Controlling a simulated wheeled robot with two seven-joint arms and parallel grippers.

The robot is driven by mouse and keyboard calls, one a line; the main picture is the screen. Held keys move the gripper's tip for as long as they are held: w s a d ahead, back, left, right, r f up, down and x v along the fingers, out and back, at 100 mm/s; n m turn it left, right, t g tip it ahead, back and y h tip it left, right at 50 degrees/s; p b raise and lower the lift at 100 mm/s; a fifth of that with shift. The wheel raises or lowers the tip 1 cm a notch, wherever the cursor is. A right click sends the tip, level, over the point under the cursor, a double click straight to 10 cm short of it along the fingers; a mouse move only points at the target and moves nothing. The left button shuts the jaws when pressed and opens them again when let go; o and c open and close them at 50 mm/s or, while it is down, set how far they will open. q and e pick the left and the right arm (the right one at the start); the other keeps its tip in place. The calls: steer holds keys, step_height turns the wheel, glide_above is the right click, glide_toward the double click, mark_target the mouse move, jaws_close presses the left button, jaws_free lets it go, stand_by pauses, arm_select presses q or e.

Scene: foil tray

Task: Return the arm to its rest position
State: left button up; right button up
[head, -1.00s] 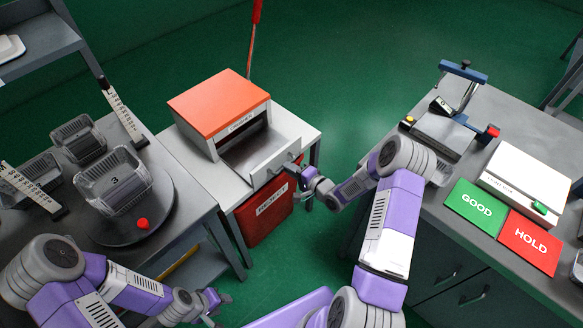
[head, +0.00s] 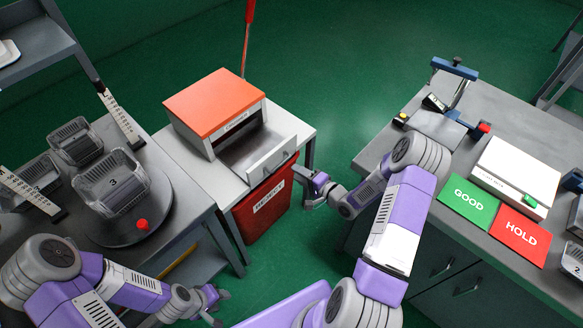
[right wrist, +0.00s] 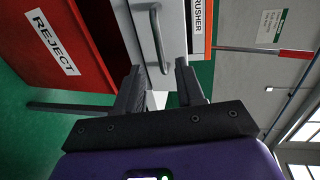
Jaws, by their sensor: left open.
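My right gripper (head: 302,187) is open and empty, just right of the crusher drawer's front and apart from its handle. In the right wrist view its two fingers (right wrist: 160,82) stand spread, with the drawer handle (right wrist: 157,40) beyond them. The orange-topped crusher (head: 214,102) stands on a light table with its drawer (head: 272,158) pulled out. My left gripper (head: 221,307) is open and low at the bottom of the head view, near the left table. Nothing shows between its fingers.
A round turntable (head: 158,225) on the left holds a clear basket marked 3 (head: 112,183). The right bench (head: 490,105) carries a press, a white box (head: 516,170), and GOOD (head: 468,200) and HOLD (head: 515,232) plates. Green floor lies open between.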

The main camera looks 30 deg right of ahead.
steer(key=shift+s+d+r, duration=0.1)
steer(key=shift+s+d, duration=0.1)
steer(key=shift+s, duration=0.35)
steer(key=s+a+f+n+g+p, duration=0.1)
steer(key=s+a+f+n+g, duration=0.15)
steer(key=a, duration=0.35)
steer(key=s+a+f+n+g+p, duration=0.1)
steer(key=s+a+f+n+g, duration=0.1)
steer(key=a+f+g, duration=0.3)
steer(key=s+a+f+n+g, duration=0.1)
steer(key=s+a+n+g, duration=0.2)
steer(key=s, duration=0.5)
steer(key=s+a+n+g+h, duration=0.1)
steer(key=s+a+n+g, duration=0.2)
steer(key=s+a, duration=0.3)
steer(key=shift+s+a+f+n+g+p, duration=0.2)
steer(key=shift+s+f+n+g+p, duration=0.2)
steer(key=shift+s, duration=0.75)
